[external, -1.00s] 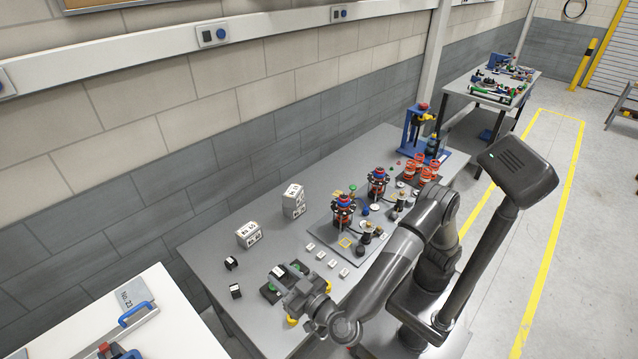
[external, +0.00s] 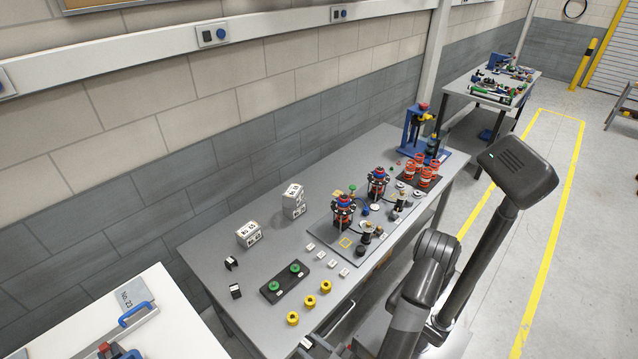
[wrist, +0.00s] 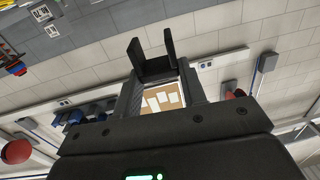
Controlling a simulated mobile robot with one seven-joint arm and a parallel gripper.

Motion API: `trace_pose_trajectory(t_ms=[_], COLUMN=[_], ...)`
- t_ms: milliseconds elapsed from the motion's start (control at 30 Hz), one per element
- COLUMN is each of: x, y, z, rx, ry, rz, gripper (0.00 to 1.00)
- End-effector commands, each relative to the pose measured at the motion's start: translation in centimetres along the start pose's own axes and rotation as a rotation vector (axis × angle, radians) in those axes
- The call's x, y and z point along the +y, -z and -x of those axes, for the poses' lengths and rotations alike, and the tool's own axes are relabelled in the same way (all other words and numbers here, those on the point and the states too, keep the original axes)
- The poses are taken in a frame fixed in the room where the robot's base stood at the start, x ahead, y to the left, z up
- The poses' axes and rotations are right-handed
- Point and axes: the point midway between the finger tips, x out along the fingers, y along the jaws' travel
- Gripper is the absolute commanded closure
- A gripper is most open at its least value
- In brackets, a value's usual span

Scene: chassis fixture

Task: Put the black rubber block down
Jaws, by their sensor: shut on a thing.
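My gripper (wrist: 152,48) shows in the wrist view, with two black fingers standing apart. A dark piece, apparently the black rubber block (wrist: 155,68), spans the space between them, and the fingers are shut on it. Block and fingers are both black, so the block's outline is hard to make out. The gripper is held away from the bench top, with wall and a pinboard behind it.
The grey bench (external: 215,235) holds a black plate with two green knobs (external: 270,287), several yellow parts (external: 309,301), small black pieces (external: 236,291), white blocks (external: 248,233) and a fixture plate (external: 325,232). Bare bench lies at the back left. A white table (external: 170,320) stands front left.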

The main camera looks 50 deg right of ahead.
Motion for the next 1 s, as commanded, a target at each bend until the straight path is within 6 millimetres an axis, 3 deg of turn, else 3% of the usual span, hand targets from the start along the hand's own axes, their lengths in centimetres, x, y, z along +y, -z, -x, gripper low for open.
trace_pose_trajectory(t_ms=[33, 100, 200, 333, 500, 833, 1000], x=[0.0, 0.0, 0.0, 0.0, 0.0, 0.0, 0.1], y=[-2.6, -5.3, -8.3, -10.8, -11.9, -11.9, -11.9], z=[0.1, 0.0, 0.1, 0.0, 0.0, -0.3, -3.2], rx=[0.000, 0.000, 0.000, 0.000, 0.000, 0.000, 0.000], ry=[0.001, 0.001, 0.001, 0.001, 0.000, -0.001, -0.004], rz=[0.010, 0.008, 0.004, 0.001, -0.002, -0.002, -0.001], gripper=[0.85, 0.85, 0.85, 0.85, 0.85, 0.85, 0.85])
